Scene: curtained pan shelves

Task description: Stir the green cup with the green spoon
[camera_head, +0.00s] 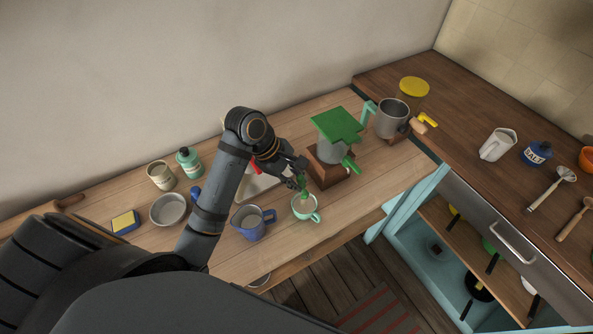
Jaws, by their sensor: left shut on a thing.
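The green cup (316,215) stands upright on the wooden worktop, near its front edge, with a pale brown content inside. My left gripper (297,183) is above the cup and shut on the green spoon (303,187). Only a short green part of the spoon shows below the fingers, pointing down at the cup; its lower end is at or inside the cup's opening, and I cannot tell how deep. My right gripper is not in view.
A blue mug (252,228) stands close left of the cup. A brown wooden block with a grey pot (331,152) and green lid stands right behind it. Further left are a metal bowl (168,210), a sponge (125,221) and jars. The worktop's front edge is close.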

